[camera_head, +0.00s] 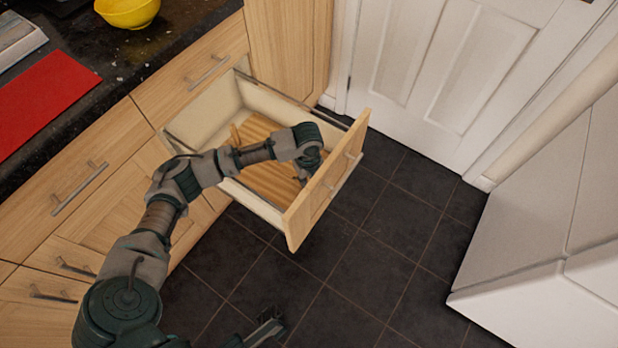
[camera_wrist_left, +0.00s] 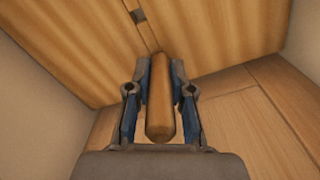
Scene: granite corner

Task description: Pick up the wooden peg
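The wooden peg (camera_wrist_left: 160,100) is a brown rod with a rounded near end, seen in the left wrist view. It lies lengthwise between the two fingers of my left gripper (camera_wrist_left: 160,78), whose blue pads appear to touch its sides near the tips. Its far end reaches past the fingertips toward a wooden surface. In the head view my left gripper (camera_head: 305,172) is inside the open drawer (camera_head: 297,228), near its front panel, and the peg cannot be made out there. My right gripper (camera_head: 268,328) is low over the floor; its finger opening is unclear.
Wooden boards (camera_head: 265,186) lie in the drawer. The drawer walls and front panel surround my left gripper. The dark counter (camera_head: 110,65) holds a red mat (camera_head: 42,100) and a yellow bowl (camera_head: 128,12). The tiled floor (camera_head: 370,270) is clear; a white door (camera_head: 440,60) stands behind.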

